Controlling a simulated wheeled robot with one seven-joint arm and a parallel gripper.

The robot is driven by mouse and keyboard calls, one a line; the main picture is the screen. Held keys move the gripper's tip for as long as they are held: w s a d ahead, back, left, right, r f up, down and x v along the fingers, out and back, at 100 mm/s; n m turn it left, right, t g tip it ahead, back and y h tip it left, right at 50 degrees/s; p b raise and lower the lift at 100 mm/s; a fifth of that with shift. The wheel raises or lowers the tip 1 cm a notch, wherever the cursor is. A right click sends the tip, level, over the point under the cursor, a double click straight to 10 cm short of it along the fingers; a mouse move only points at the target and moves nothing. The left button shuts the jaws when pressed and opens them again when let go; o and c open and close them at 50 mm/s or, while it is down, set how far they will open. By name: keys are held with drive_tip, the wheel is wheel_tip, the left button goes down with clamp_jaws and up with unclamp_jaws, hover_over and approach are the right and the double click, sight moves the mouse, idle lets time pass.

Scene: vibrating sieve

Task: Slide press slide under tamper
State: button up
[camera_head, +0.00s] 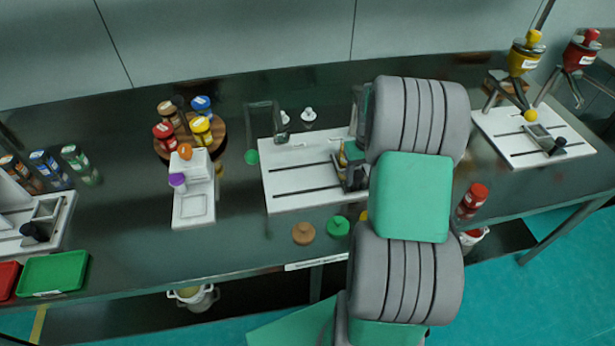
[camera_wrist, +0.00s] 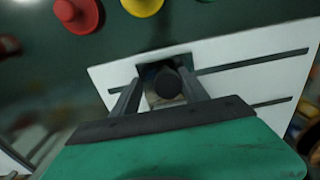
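The press slide's round black knob (camera_wrist: 168,82) shows in the wrist view, at a dark cutout near the edge of a white slotted board (camera_wrist: 240,60). My gripper (camera_wrist: 163,80) has its two fingers spread on either side of this knob, with what looks like a gap at each side. Contact cannot be made out. In the head view the white board (camera_head: 290,160) stands mid-table, and a dark slide-like part (camera_head: 350,172) on its right end is partly hidden by my arm. My gripper is hidden there. I cannot make out the tamper clearly.
A red lid (camera_wrist: 77,12) and a yellow lid (camera_wrist: 142,6) lie beside the board. Brown (camera_head: 303,233) and green (camera_head: 338,226) lids lie near the table's front edge. A red jar (camera_head: 472,200) stands right of my arm. Another white board (camera_head: 520,140) holds dispensers.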

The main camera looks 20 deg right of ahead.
drive_tip(key=shift+s+d, duration=0.2)
drive_tip(key=shift+d, duration=0.8)
drive_tip(key=shift+s+d, duration=0.2)
drive_tip(key=shift+d, duration=0.75)
drive_tip(key=shift+s+d, duration=0.2)
drive_tip(key=shift+d, duration=0.8)
drive_tip(key=o, duration=1.1)
wheel_tip(320, 180, up, 9)
drive_tip(key=p, duration=0.5)
drive_tip(key=shift+p, duration=0.35)
